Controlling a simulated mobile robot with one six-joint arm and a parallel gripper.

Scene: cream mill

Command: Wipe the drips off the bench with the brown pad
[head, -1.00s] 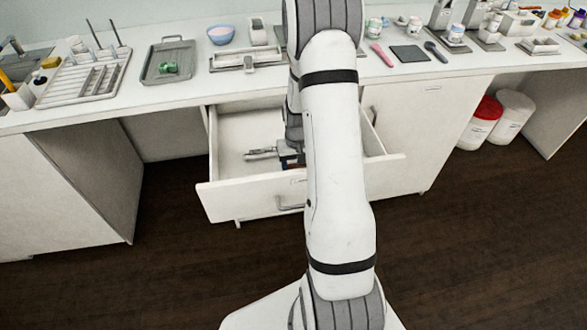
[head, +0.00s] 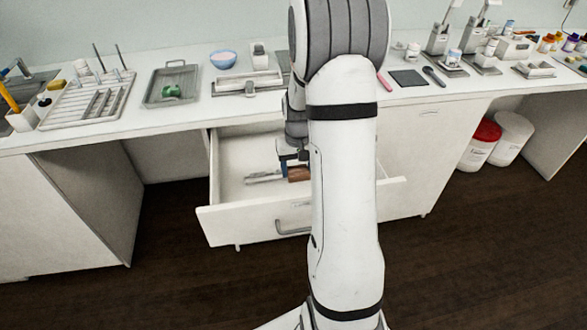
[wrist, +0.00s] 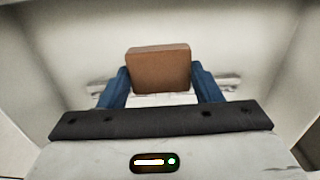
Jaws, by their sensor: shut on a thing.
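The brown pad (wrist: 158,70) is held between the two blue fingers of my gripper (wrist: 160,84) in the wrist view. In the head view the brown pad (head: 299,174) shows beside my gripper (head: 287,168), partly hidden by my arm. My gripper is shut on the pad inside or just above the open drawer (head: 225,216); the exact height is hard to tell. The white bench (head: 200,112) runs above the drawer. I cannot make out any drips on it, and my arm covers part of its top.
A silver item (head: 262,178) lies in the drawer. On the bench are a dish rack (head: 85,100), a grey tray (head: 170,84), a blue bowl (head: 223,59) and a dark square mat (head: 408,78). Two lidded tubs, one red-topped (head: 481,143), stand on the floor at right.

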